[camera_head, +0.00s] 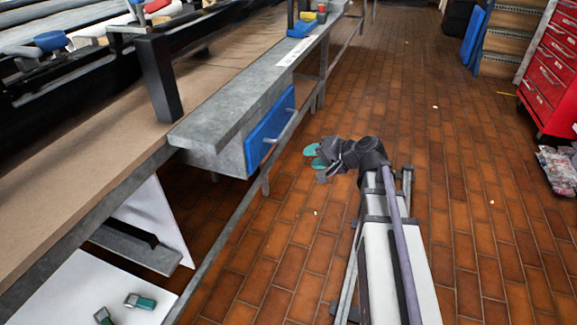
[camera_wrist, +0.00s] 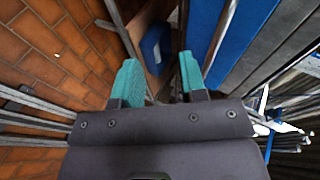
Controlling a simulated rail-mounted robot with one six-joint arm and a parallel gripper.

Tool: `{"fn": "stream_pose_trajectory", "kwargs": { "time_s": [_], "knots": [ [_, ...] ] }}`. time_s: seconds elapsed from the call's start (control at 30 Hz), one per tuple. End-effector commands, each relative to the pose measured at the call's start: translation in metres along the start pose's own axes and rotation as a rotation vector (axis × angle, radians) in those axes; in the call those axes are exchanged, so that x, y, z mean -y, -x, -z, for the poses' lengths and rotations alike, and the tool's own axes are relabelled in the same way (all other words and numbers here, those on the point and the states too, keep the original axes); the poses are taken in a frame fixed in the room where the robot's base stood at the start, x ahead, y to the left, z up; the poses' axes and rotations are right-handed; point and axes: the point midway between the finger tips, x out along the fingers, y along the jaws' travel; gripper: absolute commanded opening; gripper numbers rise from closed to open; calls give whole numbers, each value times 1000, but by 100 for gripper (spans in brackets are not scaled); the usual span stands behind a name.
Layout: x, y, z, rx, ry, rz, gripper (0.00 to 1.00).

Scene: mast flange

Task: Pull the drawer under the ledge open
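The drawer has a blue front (camera_head: 268,130) and sits shut under the grey ledge (camera_head: 235,105) in the head view. A grey bar handle (camera_head: 284,127) stands out from its front. My gripper (camera_head: 312,156) is right of the drawer front, apart from the handle in the head view. In the wrist view my gripper (camera_wrist: 160,78) is open, with two teal fingers apart and nothing held between them. The blue front (camera_wrist: 240,30) and the handle bar (camera_wrist: 219,36) lie right of the right finger. The handle is not between the fingers.
A long workbench (camera_head: 90,150) runs along the left, with a thin rail below. Red drawer cabinet (camera_head: 550,75) stands at the far right. White sheet with two green-grey items (camera_head: 140,301) lies at lower left. The brick floor right of the drawer is mostly clear.

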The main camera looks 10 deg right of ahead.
Motion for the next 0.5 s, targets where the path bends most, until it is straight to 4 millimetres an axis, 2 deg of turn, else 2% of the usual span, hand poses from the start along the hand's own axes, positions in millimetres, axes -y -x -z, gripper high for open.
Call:
{"fn": "stream_pose_trajectory", "kwargs": {
  "time_s": [0.03,0.1,0.13,0.33,0.5],
  "knots": [
    [2,-8,19,-63,-62,107,39],
    [34,1,37,-127,-131,222,39],
    [39,3,42,-147,-152,253,39],
    [45,4,49,-187,-186,291,39],
    [50,-19,54,-183,-185,290,39]
  ]
}}
